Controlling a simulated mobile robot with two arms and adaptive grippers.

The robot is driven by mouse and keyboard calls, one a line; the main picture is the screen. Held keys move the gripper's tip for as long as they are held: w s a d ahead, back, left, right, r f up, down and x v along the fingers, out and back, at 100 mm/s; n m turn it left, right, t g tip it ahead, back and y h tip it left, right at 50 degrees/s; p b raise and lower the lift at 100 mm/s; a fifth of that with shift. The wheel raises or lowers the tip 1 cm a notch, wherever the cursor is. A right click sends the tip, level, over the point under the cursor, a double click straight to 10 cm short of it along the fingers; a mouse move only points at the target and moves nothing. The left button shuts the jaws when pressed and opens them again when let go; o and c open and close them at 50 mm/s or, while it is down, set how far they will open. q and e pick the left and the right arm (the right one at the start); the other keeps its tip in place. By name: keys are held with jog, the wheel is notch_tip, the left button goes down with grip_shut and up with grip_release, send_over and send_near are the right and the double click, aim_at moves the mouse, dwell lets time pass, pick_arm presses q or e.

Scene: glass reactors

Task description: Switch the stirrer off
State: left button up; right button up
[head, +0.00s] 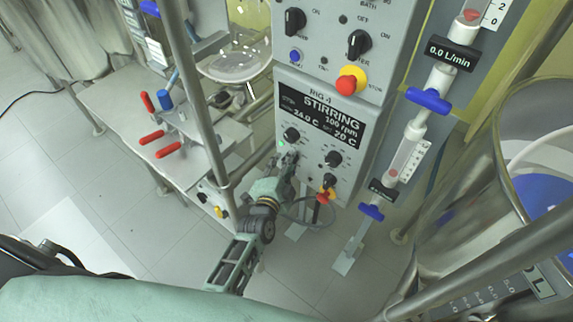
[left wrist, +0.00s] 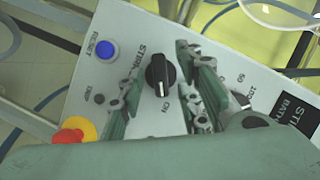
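The stirrer switch (left wrist: 160,74) is a black rotary knob on the grey panel, with STIRRER lettering beside it and an ON mark near it. My left gripper (left wrist: 163,88) is open, with one finger on each side of the knob; whether they touch it I cannot tell. In the head view my left gripper (head: 287,160) is at the lower control box and hides the knob. The display (head: 322,117) reads STIRRING, 100 rpm, 24.0 C and set 20 C. A small green lamp (head: 281,143) glows by the gripper. My right gripper is out of view.
A blue reset button (left wrist: 106,50) and a red stop button (left wrist: 68,138) on yellow are close to the stirrer switch. A dial (left wrist: 240,100) lies right of my fingers, partly covered. Flowmeters with blue valves (head: 428,100) stand right of the box. Steel posts (head: 195,100) stand left.

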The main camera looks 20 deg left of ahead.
pick_arm(q)
grip_shut()
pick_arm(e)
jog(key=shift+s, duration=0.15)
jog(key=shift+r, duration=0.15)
pick_arm(q)
jog(key=n+g+h, duration=0.1)
jog(key=n, duration=0.1)
jog(key=n+g+h+p, duration=0.1)
jog(key=n+h, duration=0.1)
jog(key=n, duration=0.1)
jog(key=n+g+h, duration=0.1)
jog(key=n, duration=0.2)
jog(key=shift+w+a+r+h+p, duration=0.15)
jog(key=shift+a+h+p, duration=0.15)
jog(key=shift+a+p, duration=0.05)
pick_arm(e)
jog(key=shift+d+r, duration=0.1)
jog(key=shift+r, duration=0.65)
pick_arm(q)
jog(key=shift+r+n, duration=0.1)
jog(key=shift+n, duration=0.2)
